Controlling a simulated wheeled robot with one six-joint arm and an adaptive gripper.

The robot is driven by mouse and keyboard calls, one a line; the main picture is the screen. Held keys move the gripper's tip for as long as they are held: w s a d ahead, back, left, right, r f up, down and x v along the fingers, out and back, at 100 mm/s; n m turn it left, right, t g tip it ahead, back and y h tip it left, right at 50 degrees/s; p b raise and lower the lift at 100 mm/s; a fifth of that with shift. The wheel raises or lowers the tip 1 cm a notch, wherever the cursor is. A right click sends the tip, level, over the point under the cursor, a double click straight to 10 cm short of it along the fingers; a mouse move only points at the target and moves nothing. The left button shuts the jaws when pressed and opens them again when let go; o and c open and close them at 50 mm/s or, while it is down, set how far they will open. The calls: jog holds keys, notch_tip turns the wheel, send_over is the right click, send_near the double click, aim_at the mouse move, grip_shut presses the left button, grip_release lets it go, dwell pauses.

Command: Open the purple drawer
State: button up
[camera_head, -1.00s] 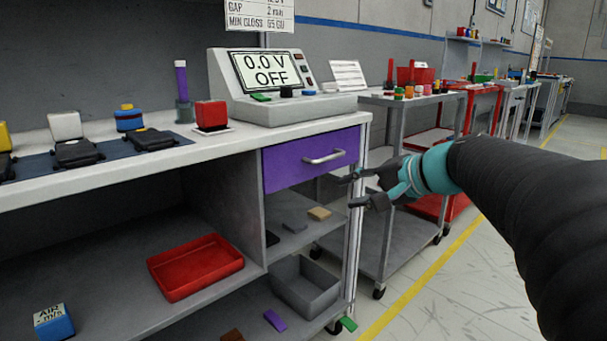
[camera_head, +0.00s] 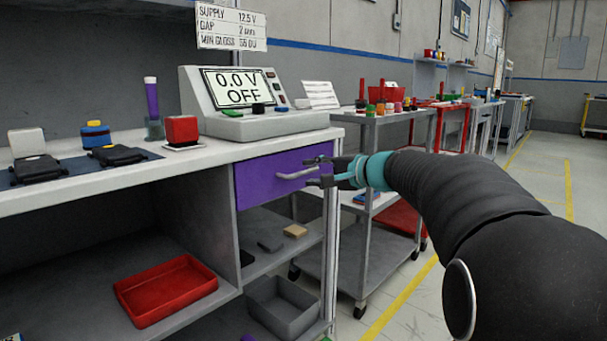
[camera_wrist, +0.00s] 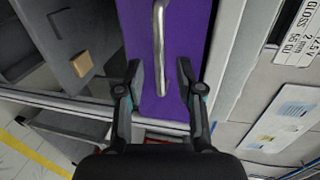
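The purple drawer (camera_head: 257,182) is in the bench front under the right end of the worktop, flush with the bench. Its silver bar handle (camera_head: 297,173) is on its face. My gripper (camera_head: 318,171) is at the right end of the handle, in front of the drawer. In the wrist view the gripper (camera_wrist: 161,78) is open, with one finger on each side of the handle (camera_wrist: 159,40) near its end. I cannot tell whether either finger touches it. The purple drawer face (camera_wrist: 184,40) fills the middle of that view.
A power unit reading 0.0 V OFF (camera_head: 250,122) stands on the worktop above the drawer. Below are open shelves with a red tray (camera_head: 165,292) and a grey bin (camera_head: 284,308). A grey cart (camera_head: 352,262) stands right of the bench.

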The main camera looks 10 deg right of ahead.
aim_at(306, 173)
jog(key=shift+x, duration=1.8)
grip_shut()
